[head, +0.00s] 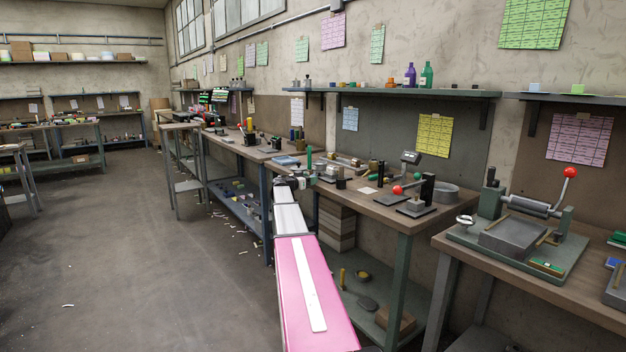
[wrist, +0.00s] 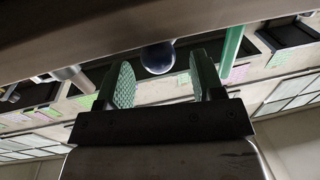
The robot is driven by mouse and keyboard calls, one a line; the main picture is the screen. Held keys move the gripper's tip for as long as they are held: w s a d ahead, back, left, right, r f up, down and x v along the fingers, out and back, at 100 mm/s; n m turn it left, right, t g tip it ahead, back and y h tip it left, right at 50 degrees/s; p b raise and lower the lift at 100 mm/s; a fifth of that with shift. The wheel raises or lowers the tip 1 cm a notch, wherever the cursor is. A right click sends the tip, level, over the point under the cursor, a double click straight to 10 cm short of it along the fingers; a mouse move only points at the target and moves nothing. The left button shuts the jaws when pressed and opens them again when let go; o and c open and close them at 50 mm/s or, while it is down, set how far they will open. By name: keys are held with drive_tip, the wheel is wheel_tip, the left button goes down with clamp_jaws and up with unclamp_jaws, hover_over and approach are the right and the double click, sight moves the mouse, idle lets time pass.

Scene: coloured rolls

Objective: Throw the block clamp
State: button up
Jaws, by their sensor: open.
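My gripper (head: 298,182) is at the bench edge in the head view, at the far end of my outstretched arm. In the wrist view my gripper (wrist: 158,85) is open, with green ribbed pads and nothing held. A dark blue ball (wrist: 157,57) shows in the gap between the fingertips; I cannot tell whether it touches them. A green post (wrist: 232,45) stands just right of the right finger; an upright green piece (head: 309,160) also shows beside my gripper in the head view. I cannot tell which fixture is the block clamp; my gripper hides part of the bench.
A small fixture with a red ball lever (head: 398,190) stands on the middle bench (head: 385,212). A larger fixture with a red-knobbed lever (head: 569,173) is on the right bench. A shelf (head: 420,94) runs above. Open floor (head: 150,260) lies left.

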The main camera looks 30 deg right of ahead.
drive_tip(key=shift+x, duration=1.55)
drive_tip(key=shift+s, duration=0.1)
clamp_jaws()
drive_tip(key=shift+s+d+n+t, duration=0.25)
drive_tip(key=shift+s+n+t, duration=0.2)
drive_tip(key=shift+t, duration=0.25)
drive_tip(key=shift+d+n+t+y, duration=0.1)
drive_tip(key=shift+n+t+y, duration=0.15)
drive_tip(key=shift+t+y, duration=0.05)
